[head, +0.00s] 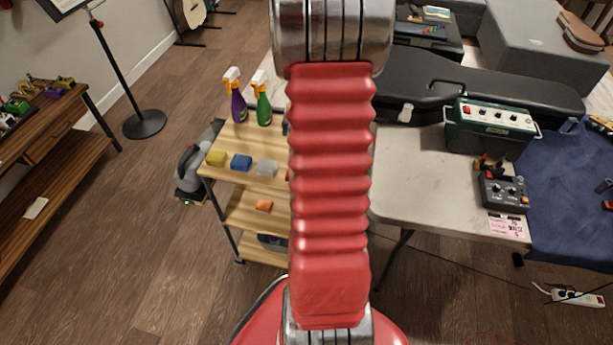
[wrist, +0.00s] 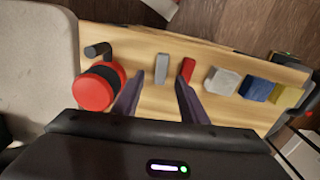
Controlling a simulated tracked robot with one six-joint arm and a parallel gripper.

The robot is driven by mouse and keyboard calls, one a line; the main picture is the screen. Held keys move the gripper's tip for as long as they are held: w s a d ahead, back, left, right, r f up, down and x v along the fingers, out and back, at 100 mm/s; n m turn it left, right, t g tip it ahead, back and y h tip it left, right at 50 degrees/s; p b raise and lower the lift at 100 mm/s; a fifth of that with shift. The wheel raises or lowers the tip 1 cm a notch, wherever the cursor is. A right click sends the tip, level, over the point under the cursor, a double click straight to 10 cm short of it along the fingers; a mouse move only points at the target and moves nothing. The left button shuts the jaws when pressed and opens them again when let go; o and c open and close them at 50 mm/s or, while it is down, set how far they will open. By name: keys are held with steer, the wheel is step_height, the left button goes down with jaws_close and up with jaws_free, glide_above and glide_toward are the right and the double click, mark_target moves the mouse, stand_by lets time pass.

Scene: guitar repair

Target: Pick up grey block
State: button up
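In the wrist view my gripper (wrist: 159,80) is open, with its two dark fingers pointing at the wooden cart top (wrist: 150,103). A narrow grey block (wrist: 161,68) lies between and just beyond the fingertips; I cannot tell how far below them it is. A narrow red block (wrist: 186,69) lies close by the right fingertip. Further right is a wider light grey block (wrist: 222,81), which also shows in the head view (head: 266,168). In the head view, my red arm hides the gripper and the narrow grey block.
Blue (wrist: 255,89) and yellow (wrist: 284,96) blocks continue the row rightward. A red cylindrical object (wrist: 95,91) with a black part lies left of the fingers. Two spray bottles (head: 238,108) (head: 263,105) stand at the cart's back. A pale table (head: 420,190) adjoins on the right.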

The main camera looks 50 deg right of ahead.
steer(key=shift+a+f, duration=0.1)
steer(key=shift+f, duration=2.5)
jaws_close()
